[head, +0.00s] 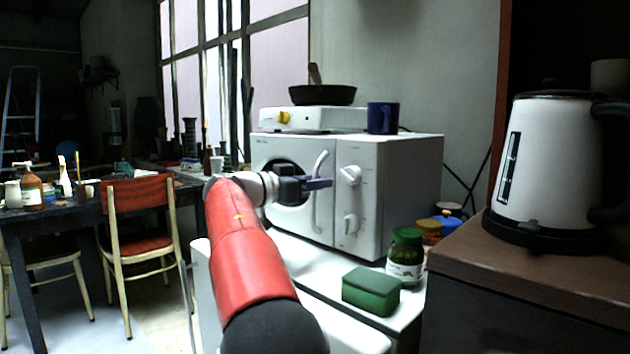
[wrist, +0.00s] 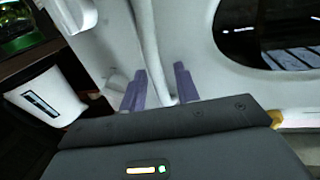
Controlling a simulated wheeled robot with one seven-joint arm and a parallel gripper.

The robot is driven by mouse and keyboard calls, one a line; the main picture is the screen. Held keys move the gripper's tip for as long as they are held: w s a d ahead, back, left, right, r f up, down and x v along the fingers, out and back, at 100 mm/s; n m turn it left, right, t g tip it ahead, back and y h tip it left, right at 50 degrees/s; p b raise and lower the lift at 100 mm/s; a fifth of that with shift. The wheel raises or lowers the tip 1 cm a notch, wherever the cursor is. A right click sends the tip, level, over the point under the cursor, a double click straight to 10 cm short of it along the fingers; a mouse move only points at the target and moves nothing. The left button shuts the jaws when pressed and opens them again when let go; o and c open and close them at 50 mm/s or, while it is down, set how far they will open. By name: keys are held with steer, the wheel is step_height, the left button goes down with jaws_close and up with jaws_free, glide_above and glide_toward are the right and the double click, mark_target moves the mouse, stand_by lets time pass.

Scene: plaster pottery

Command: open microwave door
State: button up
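The white microwave (head: 390,190) stands on a white counter, its door shut flat against the body. The door has a round dark window (head: 285,185) and a curved white vertical handle (head: 317,215). My gripper (head: 320,184) is at the handle's mid-height in front of the door. In the wrist view, my gripper (wrist: 162,88) has its two purple fingers apart, with the handle (wrist: 150,40) running down between them. A gap shows beside the handle, so the fingers do not look closed on it. Whether one finger touches it is unclear. The round window (wrist: 270,30) is at right.
A small hotplate with a black pan (head: 322,95) and a blue mug (head: 383,118) stand on the microwave. A green box (head: 371,291) and a green-lidded jar (head: 406,257) stand in front at right. A white kettle (head: 550,165) is farther right. A red chair (head: 140,210) is left.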

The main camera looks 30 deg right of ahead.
steer(key=shift+c, duration=0.2)
jaws_close()
